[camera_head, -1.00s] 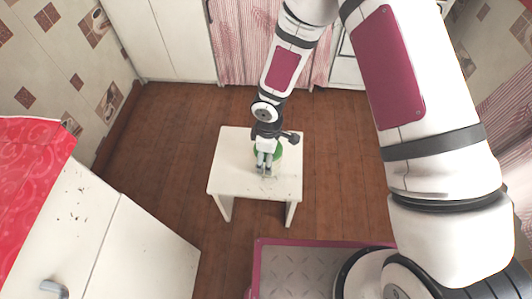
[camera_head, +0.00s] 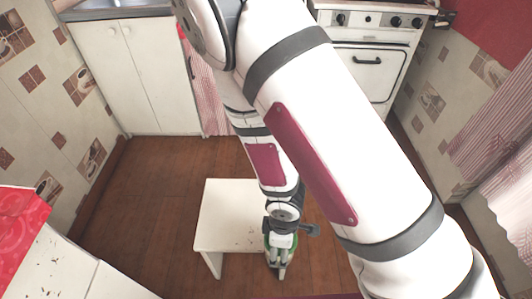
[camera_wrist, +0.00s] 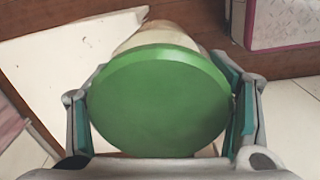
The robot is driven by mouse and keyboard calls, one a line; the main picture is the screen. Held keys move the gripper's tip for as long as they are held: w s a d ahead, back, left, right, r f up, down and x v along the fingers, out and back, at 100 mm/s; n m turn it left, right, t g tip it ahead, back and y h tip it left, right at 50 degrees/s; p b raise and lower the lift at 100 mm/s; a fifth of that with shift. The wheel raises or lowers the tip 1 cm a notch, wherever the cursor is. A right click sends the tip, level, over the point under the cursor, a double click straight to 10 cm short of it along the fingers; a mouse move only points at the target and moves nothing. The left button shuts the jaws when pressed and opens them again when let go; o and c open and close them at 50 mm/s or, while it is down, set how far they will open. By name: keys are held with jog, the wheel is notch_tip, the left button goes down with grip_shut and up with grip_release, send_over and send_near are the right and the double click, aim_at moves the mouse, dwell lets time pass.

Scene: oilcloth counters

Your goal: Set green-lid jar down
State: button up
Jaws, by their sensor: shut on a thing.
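The green-lid jar (camera_wrist: 160,100) fills the middle of the wrist view, seen from above. Its round lid faces the camera, and a bit of its pale body (camera_wrist: 165,36) shows beyond the lid. My gripper (camera_wrist: 163,112) is shut on it, with a finger pressed to each side. In the head view my gripper (camera_head: 280,262) points down near the right front edge of a small white table (camera_head: 222,215). There the jar is mostly hidden, with only a little green showing. I cannot tell whether its base touches the table.
The white table's left part is bare; dark specks lie near its front right. Brown wooden floor (camera_head: 150,200) surrounds it. White cabinets (camera_head: 130,75) and a stove (camera_head: 375,65) stand at the back. A counter with red cloth (camera_head: 22,225) is at the left.

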jog(key=w+d+r+m, duration=0.6)
jog(key=r, duration=0.2)
jog(key=w+d+r+m, duration=0.5)
jog(key=w+r, duration=0.2)
jog(key=r, duration=0.2)
jog(key=s+d+r+m+p, duration=0.1)
jog(key=r+m+p, duration=0.1)
jog(key=r+p, duration=0.8)
jog(key=s+d+r+m+p, duration=0.2)
jog(key=r+p, duration=0.9)
jog(key=p, duration=0.1)
jog(key=shift+m, duration=0.4)
jog(key=shift+d, duration=0.1)
